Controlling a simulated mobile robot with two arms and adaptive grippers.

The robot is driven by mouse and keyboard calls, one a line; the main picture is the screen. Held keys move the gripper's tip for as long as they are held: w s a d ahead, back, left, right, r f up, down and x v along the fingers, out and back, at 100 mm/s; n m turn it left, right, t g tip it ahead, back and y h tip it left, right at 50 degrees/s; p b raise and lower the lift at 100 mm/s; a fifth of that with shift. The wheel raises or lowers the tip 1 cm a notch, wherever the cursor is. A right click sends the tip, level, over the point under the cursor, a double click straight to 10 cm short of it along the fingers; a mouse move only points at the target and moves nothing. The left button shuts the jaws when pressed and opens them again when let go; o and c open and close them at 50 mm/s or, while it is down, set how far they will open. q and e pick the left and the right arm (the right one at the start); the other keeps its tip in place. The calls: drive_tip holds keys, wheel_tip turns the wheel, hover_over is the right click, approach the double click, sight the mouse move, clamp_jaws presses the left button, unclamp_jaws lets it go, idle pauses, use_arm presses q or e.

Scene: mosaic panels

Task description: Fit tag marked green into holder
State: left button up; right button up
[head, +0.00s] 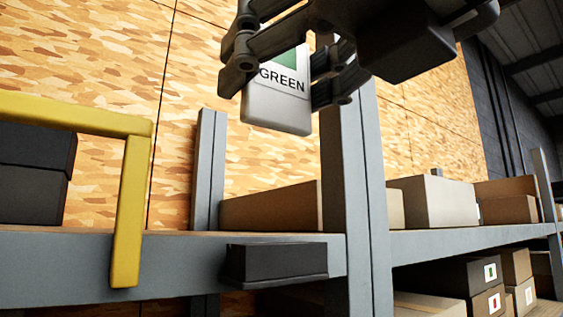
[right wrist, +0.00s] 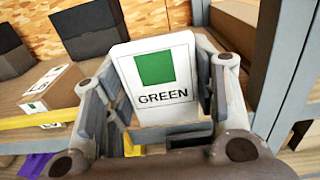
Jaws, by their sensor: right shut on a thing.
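The tag (head: 276,112) is a white plate with a green square and the word GREEN. It hangs upright in my right gripper (head: 287,82), which is shut on it at the top of the head view. The tag also fills the middle of the right wrist view (right wrist: 160,75), between the gripper fingers (right wrist: 165,92). A black holder (head: 276,263) is fixed to the front of the grey shelf beam. The tag is above the holder and apart from it. The inside of the holder is hidden from this angle. My left gripper is not in view.
A grey upright post (head: 357,200) stands just right of the holder. A yellow rail (head: 128,205) is at the left. Cardboard boxes (head: 432,201) stand on the shelf, and dark boxes (head: 30,195) sit at the far left. Space directly above the holder looks clear.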

sight(279, 128)
drive_tip(key=w+f, duration=0.3)
drive_tip(key=shift+w+a+f+p, duration=0.2)
drive_tip(key=shift+a+p, duration=0.05)
drive_tip(key=shift+p, duration=0.1)
drive_tip(key=shift+d+f, duration=0.15)
drive_tip(key=shift+w+f+p, duration=0.1)
drive_tip(key=shift+f+p, duration=0.8)
drive_tip(key=shift+f, duration=0.85)
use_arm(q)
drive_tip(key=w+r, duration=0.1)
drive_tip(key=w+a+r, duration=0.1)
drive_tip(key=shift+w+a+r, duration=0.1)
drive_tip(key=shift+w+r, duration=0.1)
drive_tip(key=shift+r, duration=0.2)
use_arm(e)
drive_tip(key=shift+f, duration=0.1)
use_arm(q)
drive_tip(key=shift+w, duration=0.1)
use_arm(e)
drive_tip(key=shift+f+b, duration=0.4)
drive_tip(key=shift+f, duration=0.2)
drive_tip(key=o, duration=0.8)
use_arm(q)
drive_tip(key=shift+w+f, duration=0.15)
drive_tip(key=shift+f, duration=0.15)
use_arm(e)
drive_tip(key=shift+o, duration=0.2)
drive_tip(key=shift+r, duration=0.1)
